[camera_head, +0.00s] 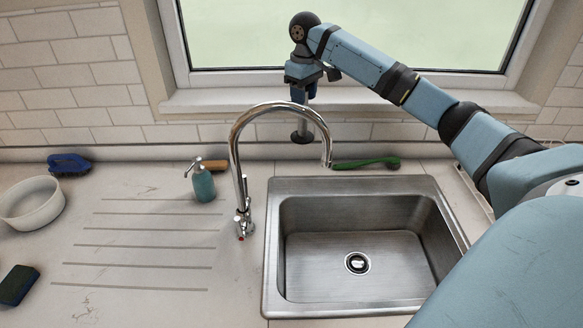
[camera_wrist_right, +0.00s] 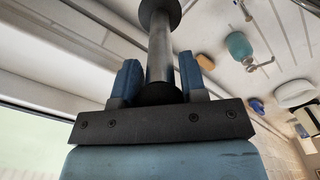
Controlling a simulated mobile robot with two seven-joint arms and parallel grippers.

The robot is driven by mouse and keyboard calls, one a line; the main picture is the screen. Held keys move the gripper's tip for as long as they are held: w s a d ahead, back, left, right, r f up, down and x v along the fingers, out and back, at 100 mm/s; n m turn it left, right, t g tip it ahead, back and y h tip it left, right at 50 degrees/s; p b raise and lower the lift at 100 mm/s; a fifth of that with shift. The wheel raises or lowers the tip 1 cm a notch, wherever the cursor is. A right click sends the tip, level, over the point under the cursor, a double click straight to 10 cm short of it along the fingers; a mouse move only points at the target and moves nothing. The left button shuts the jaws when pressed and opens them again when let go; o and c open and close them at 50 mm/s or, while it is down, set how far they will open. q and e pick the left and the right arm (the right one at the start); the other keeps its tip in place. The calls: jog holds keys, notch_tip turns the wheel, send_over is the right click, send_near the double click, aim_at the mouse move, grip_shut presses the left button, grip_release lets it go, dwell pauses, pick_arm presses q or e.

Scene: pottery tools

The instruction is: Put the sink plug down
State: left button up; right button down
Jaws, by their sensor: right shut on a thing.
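My right gripper (camera_head: 304,94) points down in front of the window wall, behind the tap. It also shows in the wrist view (camera_wrist_right: 159,64), with its two blue fingers on either side of the grey stem of the sink plug (camera_wrist_right: 159,50). The gripper is shut on the plug. In the head view the plug (camera_head: 302,137) hangs below the fingers with its dark, wide end down. My left gripper is not in view.
The steel sink (camera_head: 300,190) is empty, with a drain (camera_head: 357,263) in its floor. A tall curved tap (camera_head: 236,150) stands at its left. A green-handled tool (camera_head: 365,163), soap bottle (camera_head: 203,184), blue brush (camera_head: 70,164) and white bowl (camera_head: 32,203) are on the counter.

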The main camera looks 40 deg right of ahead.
aim_at(303, 137)
notch_tip(303, 137, down, 14)
jog(key=shift+r+p, duration=0.2)
jog(key=shift+p, duration=0.45)
notch_tip(303, 137, down, 5)
jog(key=shift+r, duration=0.1)
jog(key=shift+s+p, duration=0.1)
jog(key=shift+p, duration=0.3)
jog(key=c, duration=0.7)
grip_release()
jog(key=shift+f, duration=0.25)
